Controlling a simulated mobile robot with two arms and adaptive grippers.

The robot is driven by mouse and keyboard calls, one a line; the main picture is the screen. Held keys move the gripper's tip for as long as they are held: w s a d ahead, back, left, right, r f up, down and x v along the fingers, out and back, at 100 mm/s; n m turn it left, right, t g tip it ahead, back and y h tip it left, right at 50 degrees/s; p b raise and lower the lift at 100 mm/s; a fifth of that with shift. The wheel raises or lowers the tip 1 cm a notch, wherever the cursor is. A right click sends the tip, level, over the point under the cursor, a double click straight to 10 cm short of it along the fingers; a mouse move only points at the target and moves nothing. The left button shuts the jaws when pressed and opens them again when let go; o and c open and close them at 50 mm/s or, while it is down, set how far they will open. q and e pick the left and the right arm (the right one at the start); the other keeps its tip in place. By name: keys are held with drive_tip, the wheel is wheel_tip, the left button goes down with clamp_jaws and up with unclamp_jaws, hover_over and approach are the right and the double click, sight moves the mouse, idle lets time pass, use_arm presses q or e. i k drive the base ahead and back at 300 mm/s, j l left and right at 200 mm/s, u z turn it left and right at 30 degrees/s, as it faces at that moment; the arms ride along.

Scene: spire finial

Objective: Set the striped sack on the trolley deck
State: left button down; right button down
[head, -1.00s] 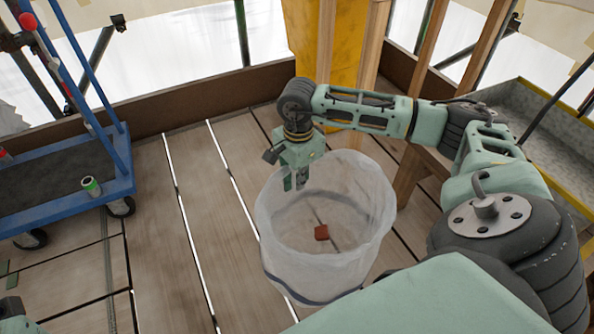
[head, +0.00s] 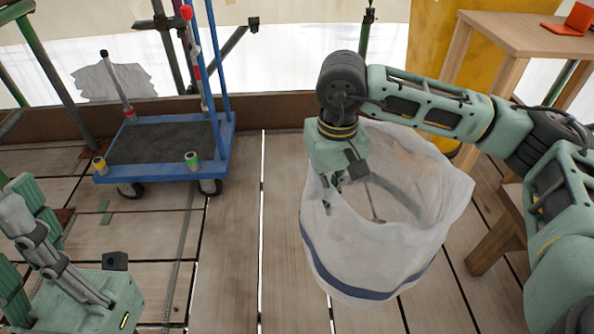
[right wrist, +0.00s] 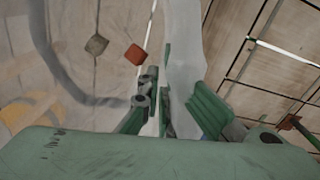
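The striped sack (head: 375,255) is a tall, whitish, open-topped bag with a dark blue band low on its wall, at centre right in the head view. My right gripper (head: 333,180) is at its left rim. In the right wrist view the sack wall (right wrist: 182,45) passes between the fingers of this gripper (right wrist: 165,105), which look shut on it. A red block and a grey block show inside the sack. The blue trolley (head: 165,170) stands at the left with a bare dark grey deck (head: 160,142). My left gripper (head: 25,235) is at lower left, fingers apart, seemingly empty.
A wooden table (head: 510,35) stands at right. Plank floor (head: 240,230) between trolley and sack is clear.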

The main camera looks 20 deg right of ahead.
sight(169, 141)
drive_tip(key=i+j, duration=0.85)
drive_tip(key=j, duration=0.3)
drive_tip(key=i+j, duration=0.85)
drive_tip(key=j, duration=0.3)
drive_tip(key=i+j, duration=0.45)
drive_tip(key=j, duration=0.1)
